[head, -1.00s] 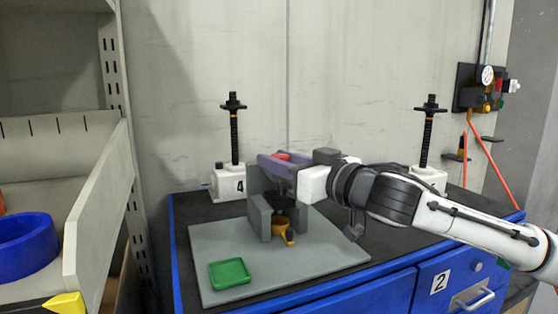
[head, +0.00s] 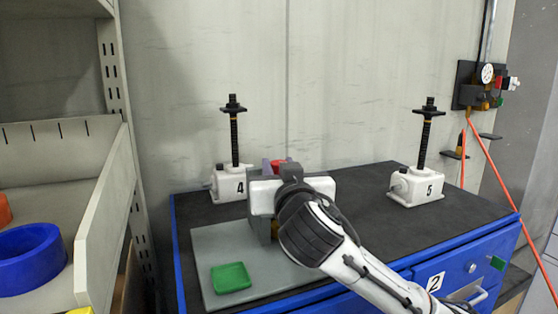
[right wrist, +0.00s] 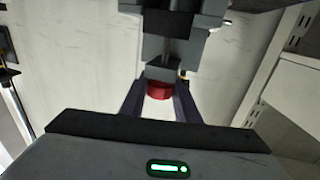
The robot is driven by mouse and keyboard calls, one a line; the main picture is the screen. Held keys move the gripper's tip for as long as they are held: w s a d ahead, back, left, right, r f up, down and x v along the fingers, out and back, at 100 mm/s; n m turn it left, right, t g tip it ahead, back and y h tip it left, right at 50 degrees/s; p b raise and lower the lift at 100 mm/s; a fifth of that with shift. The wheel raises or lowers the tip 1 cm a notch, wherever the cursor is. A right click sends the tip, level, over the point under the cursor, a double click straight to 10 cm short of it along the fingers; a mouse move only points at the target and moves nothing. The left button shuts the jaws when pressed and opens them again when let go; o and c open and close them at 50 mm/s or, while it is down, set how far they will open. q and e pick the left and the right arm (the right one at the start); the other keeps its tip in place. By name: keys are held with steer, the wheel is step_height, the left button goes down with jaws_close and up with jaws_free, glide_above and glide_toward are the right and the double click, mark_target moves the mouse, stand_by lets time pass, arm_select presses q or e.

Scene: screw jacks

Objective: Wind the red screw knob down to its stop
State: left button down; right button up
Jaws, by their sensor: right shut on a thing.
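The red screw knob (head: 279,164) shows only as a small patch behind my right gripper in the head view. In the right wrist view the red knob (right wrist: 159,90) sits between the two dark fingers. My right gripper (right wrist: 158,95) is shut on it. In the head view my right gripper (head: 276,166) is mostly covered by my own wrist. The grey press frame (head: 322,183) that carries the screw stands on a grey base plate (head: 215,247). The lower part of the screw and the yellow cup are hidden behind my arm. My left gripper is not in view.
A green tray (head: 231,278) lies on the base plate at the front left. White screw jack 4 (head: 228,185) stands behind, and jack 5 (head: 416,186) stands to the right on the dark bench top (head: 370,205). A shelf with a blue ring (head: 30,258) is at the left.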

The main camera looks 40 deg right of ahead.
steer(key=m+g+h, duration=0.1)
steer(key=m+h, duration=0.1)
steer(key=shift+r+g+h, duration=0.1)
steer(key=shift+g+h, duration=0.2)
steer(key=shift+h, duration=0.1)
steer(key=m+g+h, duration=0.2)
steer(key=shift+g+h, duration=0.3)
steer(key=shift+h, duration=0.1)
steer(key=shift+d+r+m+g+h+b, duration=0.1)
steer(key=shift+m+g+h+b, duration=0.4)
steer(key=shift+m+g+h, duration=0.45)
steer(key=shift+m+g, duration=0.25)
steer(key=shift+r, duration=0.15)
steer(key=o, duration=1.1)
steer(key=shift+c, duration=0.2)
steer(key=shift+f, duration=0.2)
